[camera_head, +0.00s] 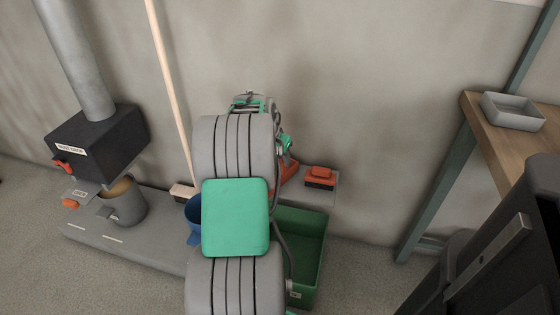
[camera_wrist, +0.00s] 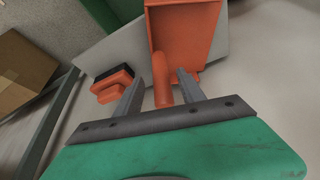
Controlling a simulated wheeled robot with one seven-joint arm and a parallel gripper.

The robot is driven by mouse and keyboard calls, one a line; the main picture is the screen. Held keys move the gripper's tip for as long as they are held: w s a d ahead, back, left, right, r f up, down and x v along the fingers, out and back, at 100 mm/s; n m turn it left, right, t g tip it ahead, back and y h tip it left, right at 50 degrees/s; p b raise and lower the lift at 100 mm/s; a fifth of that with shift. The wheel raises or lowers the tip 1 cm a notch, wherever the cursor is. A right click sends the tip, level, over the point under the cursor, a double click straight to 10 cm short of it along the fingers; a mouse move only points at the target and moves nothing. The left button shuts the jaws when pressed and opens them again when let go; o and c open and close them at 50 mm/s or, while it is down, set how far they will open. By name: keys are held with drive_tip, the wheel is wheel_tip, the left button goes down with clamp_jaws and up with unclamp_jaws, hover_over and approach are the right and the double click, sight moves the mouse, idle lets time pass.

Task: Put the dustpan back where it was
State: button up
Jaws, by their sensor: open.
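The orange dustpan (camera_wrist: 186,32) shows in the wrist view at the top middle, lying over the grey slab. Its handle (camera_wrist: 160,84) points towards me. In the head view only an orange piece of the dustpan (camera_head: 290,173) shows beside my arm; the rest is hidden behind it. My gripper (camera_wrist: 161,77) is open, with one finger on each side of the handle. I see gaps between handle and fingers, and cannot tell how deep the handle sits between them.
An orange brush with a dark base (camera_head: 320,177) stands on the grey slab (camera_head: 322,198), right of the dustpan. A green bin (camera_head: 312,232) is in front of it. A blue bucket (camera_head: 193,212) is partly behind my arm. A wooden table (camera_head: 478,118) with a grey tray (camera_head: 513,112) stands right.

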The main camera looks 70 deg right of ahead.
drive_tip(key=p+v, duration=0.2)
drive_tip(key=v, duration=0.6)
drive_tip(key=w+a+r+n+t+y, duration=0.1)
drive_tip(key=w+a+n, duration=0.2)
drive_tip(key=w+a, duration=0.35)
drive_tip(key=w+a+n+t, duration=0.1)
drive_tip(key=w+a+n, duration=0.2)
drive_tip(key=a, duration=0.7)
drive_tip(key=w+a+r+n+y, duration=0.15)
drive_tip(key=w+a, duration=0.25)
drive_tip(key=a, duration=0.4)
drive_tip(key=s+a+f+n+y, duration=0.1)
drive_tip(key=a+n, duration=0.4)
drive_tip(key=a, duration=0.8)
drive_tip(key=s+a+f+n+y, duration=0.1)
drive_tip(key=s+a+f+n, duration=0.2)
drive_tip(key=a, duration=1.1)
drive_tip(key=s+n, duration=0.2)
drive_tip(key=n, duration=0.1)
drive_tip(key=shift+s+a+t, duration=0.2)
drive_tip(key=shift+t, duration=0.1)
drive_tip(key=shift+r+n, duration=0.15)
drive_tip(key=shift+n, duration=0.1)
wheel_tip(320, 180, up, 30)
drive_tip(key=w+t+p, duration=0.1)
drive_tip(key=p, duration=2.5)
drive_tip(key=shift+w, duration=0.3)
